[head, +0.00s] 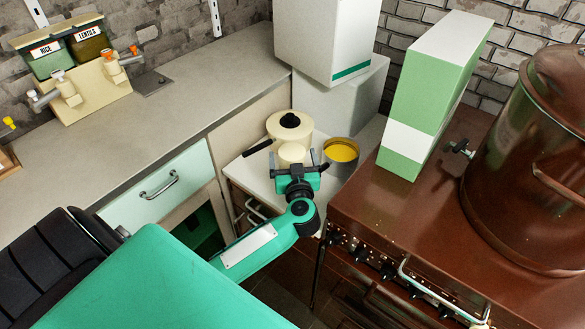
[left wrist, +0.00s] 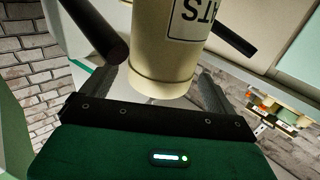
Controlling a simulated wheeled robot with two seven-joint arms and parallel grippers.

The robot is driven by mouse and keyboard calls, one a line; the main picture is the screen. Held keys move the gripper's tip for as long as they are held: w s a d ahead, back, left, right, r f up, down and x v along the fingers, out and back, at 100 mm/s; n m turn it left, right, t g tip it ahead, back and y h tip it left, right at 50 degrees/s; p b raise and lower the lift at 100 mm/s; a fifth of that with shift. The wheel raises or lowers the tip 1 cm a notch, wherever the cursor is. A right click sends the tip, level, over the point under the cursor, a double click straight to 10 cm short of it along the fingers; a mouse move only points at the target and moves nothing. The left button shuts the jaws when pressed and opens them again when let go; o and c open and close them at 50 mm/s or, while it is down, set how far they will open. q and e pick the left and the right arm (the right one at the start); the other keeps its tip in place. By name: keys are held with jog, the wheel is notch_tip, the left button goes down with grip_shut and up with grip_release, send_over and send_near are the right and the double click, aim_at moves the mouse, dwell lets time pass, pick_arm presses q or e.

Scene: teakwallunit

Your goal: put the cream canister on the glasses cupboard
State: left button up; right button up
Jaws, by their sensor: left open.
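In the left wrist view the canister (left wrist: 168,55) fills the upper middle, with a label ending in "ATS". My left gripper (head: 293,165) is open, with its fingers on either side of the canister. A gap shows beside the canister in the wrist view, and I see no firm contact. I cannot tell which piece of furniture is the glasses cupboard. My right gripper is not in view.
A brown stove (head: 385,210) bears a green-and-white box (head: 425,105) and a large brown pot (head: 525,170). The long grey counter (head: 195,105) is mostly clear.

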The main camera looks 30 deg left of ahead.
pick_arm(q)
jog(key=shift+x, duration=1.15)
grip_shut()
jog(key=shift+r, duration=0.15)
